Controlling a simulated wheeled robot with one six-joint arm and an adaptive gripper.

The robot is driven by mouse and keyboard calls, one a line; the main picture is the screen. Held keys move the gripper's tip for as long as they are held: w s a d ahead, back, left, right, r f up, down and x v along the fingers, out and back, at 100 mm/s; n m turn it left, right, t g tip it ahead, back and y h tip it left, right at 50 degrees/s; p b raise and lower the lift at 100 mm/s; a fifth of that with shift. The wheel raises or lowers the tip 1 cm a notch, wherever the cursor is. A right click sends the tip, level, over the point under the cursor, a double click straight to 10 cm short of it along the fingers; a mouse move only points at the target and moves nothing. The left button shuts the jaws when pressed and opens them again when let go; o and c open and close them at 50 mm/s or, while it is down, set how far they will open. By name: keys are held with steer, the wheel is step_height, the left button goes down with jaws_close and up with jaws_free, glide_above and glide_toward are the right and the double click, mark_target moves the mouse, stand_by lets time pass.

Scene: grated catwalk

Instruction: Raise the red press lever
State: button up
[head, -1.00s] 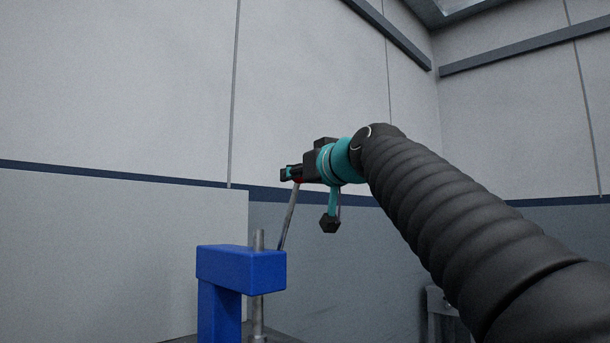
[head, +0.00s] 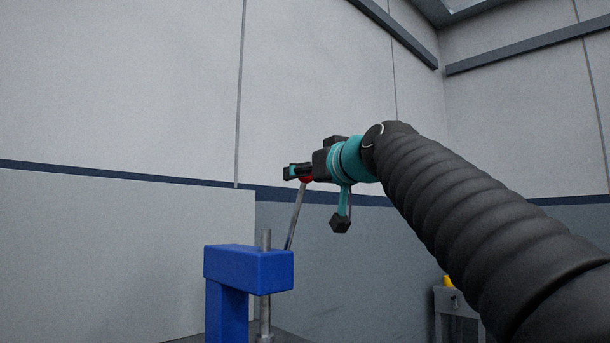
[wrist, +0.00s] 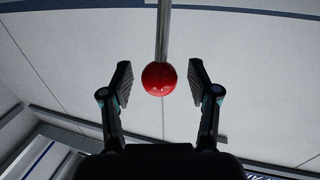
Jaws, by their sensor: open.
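The red press lever shows as a grey rod (head: 295,217) with a red ball knob (wrist: 159,78) at its end. The rod leans upward from behind the blue press frame (head: 248,268). In the head view the red knob (head: 306,179) shows just under my gripper, partly hidden by it. My gripper (head: 315,197) is at the top end of the lever. In the wrist view my gripper (wrist: 160,84) is open, with one finger on each side of the knob and a gap to each.
A vertical metal post (head: 265,285) runs through the press head. A pale panel (head: 120,255) stands at the left, before the wall. A grey stand with a yellow part (head: 449,281) is at the lower right, partly behind my arm.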

steer(key=v, duration=1.1)
steer(key=shift+a, duration=0.1)
